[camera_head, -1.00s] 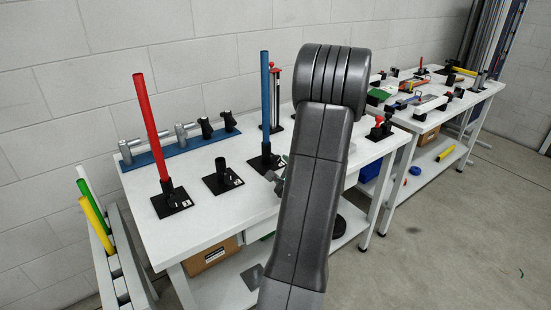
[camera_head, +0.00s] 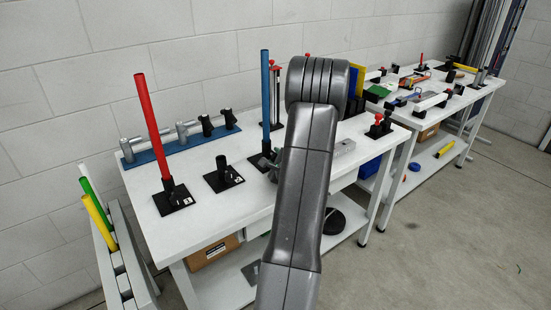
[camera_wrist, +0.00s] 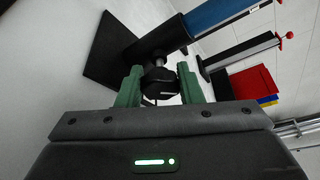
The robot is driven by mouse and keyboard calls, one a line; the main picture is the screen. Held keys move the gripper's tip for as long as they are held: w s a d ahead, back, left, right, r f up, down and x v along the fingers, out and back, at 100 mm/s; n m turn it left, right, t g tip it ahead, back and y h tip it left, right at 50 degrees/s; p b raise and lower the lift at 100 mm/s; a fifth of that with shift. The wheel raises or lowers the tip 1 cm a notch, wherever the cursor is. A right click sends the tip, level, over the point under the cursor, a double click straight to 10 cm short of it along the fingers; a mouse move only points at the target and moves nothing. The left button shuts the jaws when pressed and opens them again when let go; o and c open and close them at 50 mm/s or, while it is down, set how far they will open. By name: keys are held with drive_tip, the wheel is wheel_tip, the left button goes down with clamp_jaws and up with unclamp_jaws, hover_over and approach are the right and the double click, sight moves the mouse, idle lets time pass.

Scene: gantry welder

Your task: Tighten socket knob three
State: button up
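Three black sockets stand on the near white table. The left one holds a red tube (camera_head: 153,125), the middle socket (camera_head: 222,175) is empty, and the right socket (camera_head: 267,155) holds a blue tube (camera_head: 265,95). In the wrist view the blue tube (camera_wrist: 215,15) runs into its black socket (camera_wrist: 155,45), with a dark knob (camera_wrist: 160,82) on its side. My gripper (camera_wrist: 160,75) has green fingers standing apart, one on each side of this knob. I cannot tell whether they touch it. In the head view my gripper (camera_head: 277,165) is beside the blue tube's socket, partly hidden by my arm.
A blue rail with grey cylinders (camera_head: 182,145) lies along the wall. A red-topped stand (camera_head: 277,95) is behind the blue tube. A grey block (camera_head: 344,147) and red-topped black parts (camera_head: 378,127) are to the right. A rack with yellow and green tubes (camera_head: 97,215) stands left.

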drive_tip(key=shift+c, duration=1.2)
drive_tip(key=shift+m, duration=0.3)
drive_tip(key=shift+r+m+g+p, duration=0.2)
drive_tip(key=shift+m+g+p, duration=0.4)
drive_tip(key=shift+m+p, duration=0.25)
drive_tip(key=shift+m+g+y+p, duration=0.65)
drive_tip(key=shift+m+p, duration=0.2)
drive_tip(key=shift+m, duration=0.2)
drive_tip(key=shift+f, duration=0.1)
drive_tip(key=o, duration=1)
drive_tip(key=shift+c, duration=0.2)
